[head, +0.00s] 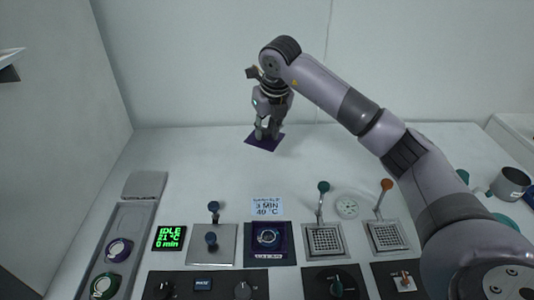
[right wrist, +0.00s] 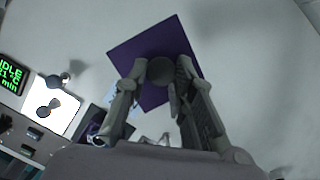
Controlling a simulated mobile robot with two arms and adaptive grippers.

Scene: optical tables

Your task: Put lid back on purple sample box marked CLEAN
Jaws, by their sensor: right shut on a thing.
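A flat, square purple lid (head: 251,140) is at the back middle of the white table. In the right wrist view the lid (right wrist: 142,48) shows with a round grey knob between the fingers. My right gripper (head: 267,133) points down and is shut on the lid by this knob. I cannot tell whether the lid touches the table or hangs just above it. A dark purple box (head: 286,243) stands open at the front middle, with a round ringed item inside. The lettering on its front is too small to read surely. My left gripper is not in view.
A card (head: 267,207) reading 3 MIN 40 °C stands behind the box. A green display (head: 169,238) reads IDLE. Lever panels (head: 325,240) stand right of the box, and a grey mug (head: 511,184) is far right. The table's middle is clear.

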